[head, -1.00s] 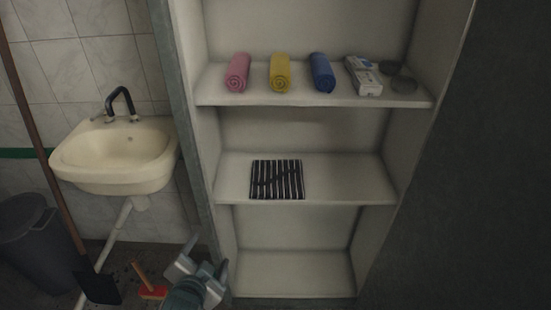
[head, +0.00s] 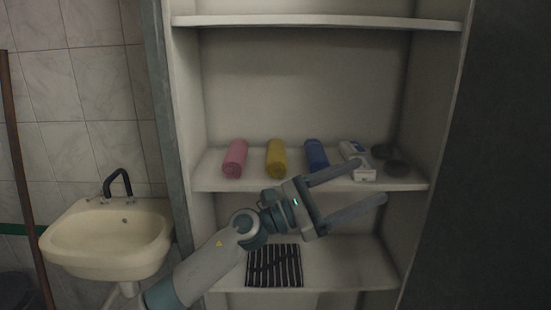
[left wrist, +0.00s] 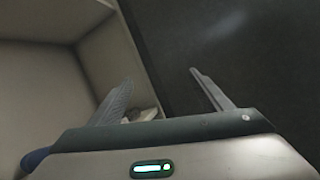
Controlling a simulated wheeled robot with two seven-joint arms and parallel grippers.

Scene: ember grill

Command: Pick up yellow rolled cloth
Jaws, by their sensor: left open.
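The yellow cloth does not show in that view. My right gripper is not in view.
A white box (head: 355,160) and dark round items (head: 397,168) stand at the shelf's right end. The cabinet's side walls bound the shelves. A sink (head: 108,238) is at left.

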